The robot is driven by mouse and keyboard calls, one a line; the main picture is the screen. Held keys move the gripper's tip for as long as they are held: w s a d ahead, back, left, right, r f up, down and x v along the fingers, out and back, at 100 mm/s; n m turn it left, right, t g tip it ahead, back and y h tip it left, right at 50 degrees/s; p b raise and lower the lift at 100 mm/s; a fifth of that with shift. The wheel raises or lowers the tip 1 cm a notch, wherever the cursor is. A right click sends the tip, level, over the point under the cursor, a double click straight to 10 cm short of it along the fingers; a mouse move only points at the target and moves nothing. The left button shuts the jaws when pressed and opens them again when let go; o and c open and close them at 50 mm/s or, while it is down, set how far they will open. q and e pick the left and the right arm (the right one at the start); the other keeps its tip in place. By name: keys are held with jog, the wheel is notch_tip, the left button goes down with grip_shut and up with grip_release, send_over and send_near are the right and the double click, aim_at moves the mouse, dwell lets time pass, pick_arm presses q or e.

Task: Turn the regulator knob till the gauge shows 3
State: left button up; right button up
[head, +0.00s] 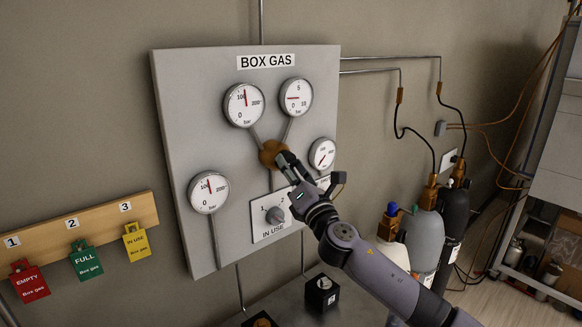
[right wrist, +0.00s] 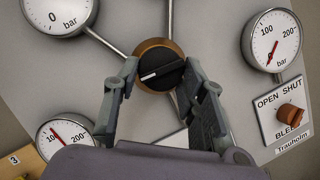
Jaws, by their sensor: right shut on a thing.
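The regulator is a round brass body (head: 270,154) in the middle of the BOX GAS panel. In the right wrist view its black knob (right wrist: 160,66) shows, with a white mark pointing left and slightly down. My right gripper (head: 281,158) is shut on the knob, one finger on each side; it also shows in the right wrist view (right wrist: 160,78). The 0 to 10 bar gauge (head: 295,98) is above and to the right of the regulator. Its red needle points left, between 0 and 5, roughly 2 to 3. My left gripper is not in view.
The panel (head: 180,120) also bears a 0 to 200 bar gauge (head: 243,105), two other gauges and a grey IN USE selector (head: 276,216) below my gripper. Tags hang on a wooden rail (head: 90,228) at left. Gas cylinders (head: 424,235) stand at right.

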jog(key=m+h, duration=0.1)
jog(key=m, duration=0.2)
jog(key=m+h, duration=0.1)
jog(key=m, duration=0.2)
jog(key=shift+s+a+r+m+g+h, duration=0.1)
jog(key=shift+r+m+g+h, duration=0.1)
jog(key=shift+m+g+h, duration=0.15)
jog(key=shift+m, duration=0.25)
jog(key=o, duration=1.2)
jog(key=shift+c, duration=0.2)
jog(key=v, duration=1.2)
